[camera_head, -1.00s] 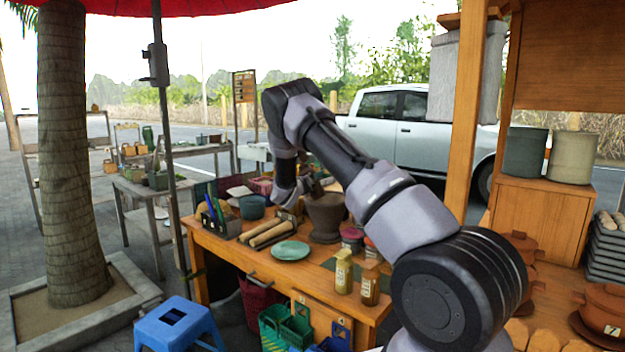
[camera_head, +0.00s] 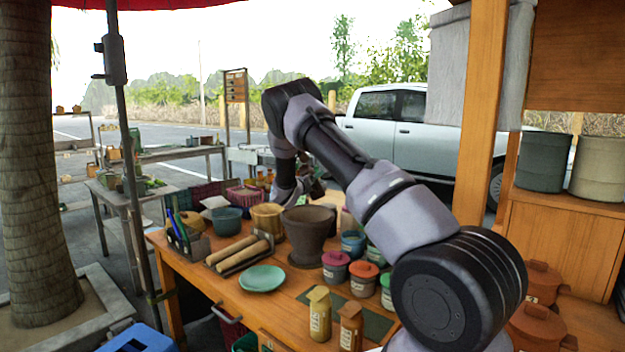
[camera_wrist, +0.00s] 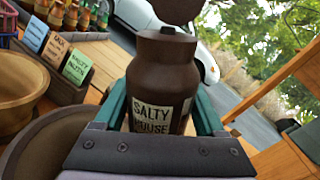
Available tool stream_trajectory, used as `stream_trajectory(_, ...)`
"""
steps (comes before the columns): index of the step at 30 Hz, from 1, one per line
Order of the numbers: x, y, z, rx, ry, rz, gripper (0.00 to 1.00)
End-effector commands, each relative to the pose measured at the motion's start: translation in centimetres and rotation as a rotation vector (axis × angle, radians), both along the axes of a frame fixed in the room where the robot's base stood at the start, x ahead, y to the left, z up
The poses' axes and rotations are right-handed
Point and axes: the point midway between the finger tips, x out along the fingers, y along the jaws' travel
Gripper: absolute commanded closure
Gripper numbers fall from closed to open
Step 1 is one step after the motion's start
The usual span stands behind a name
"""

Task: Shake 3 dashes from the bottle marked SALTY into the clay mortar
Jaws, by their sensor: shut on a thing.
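The dark brown bottle (camera_wrist: 165,80) has a pale label reading SALTY with a second, partly covered line. My gripper (camera_wrist: 165,108) is shut on it, one green finger on each side, in the wrist view. A dark brown rounded piece shows above its neck, cut off by the frame. The clay mortar (camera_head: 308,238) is a wide brown pot standing on the table in the head view. A round dark brown rim (camera_wrist: 45,145), likely the mortar's, lies at the lower left of the wrist view, beside the bottle. In the head view my gripper is mostly hidden behind my arm and the mortar.
The wooden table (camera_head: 215,280) also holds a tan bowl (camera_head: 267,218), rolling pins (camera_head: 240,254), a green plate (camera_head: 262,279), lidded jars (camera_head: 335,267) and two front bottles (camera_head: 319,313). Label cards (camera_wrist: 55,52) stand at left in the wrist view. A wooden post (camera_head: 470,150) rises at right.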

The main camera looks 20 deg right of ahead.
Motion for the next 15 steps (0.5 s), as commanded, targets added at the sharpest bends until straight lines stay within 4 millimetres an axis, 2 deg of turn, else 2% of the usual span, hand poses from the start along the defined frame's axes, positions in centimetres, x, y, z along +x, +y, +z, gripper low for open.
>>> stream_trajectory(5, -0.2, -0.3, -0.8, -0.044, 0.035, 0.000, 0.90)
stream_trajectory(15, -1.2, -1.6, -4.7, -0.249, 0.204, -0.002, 0.90)
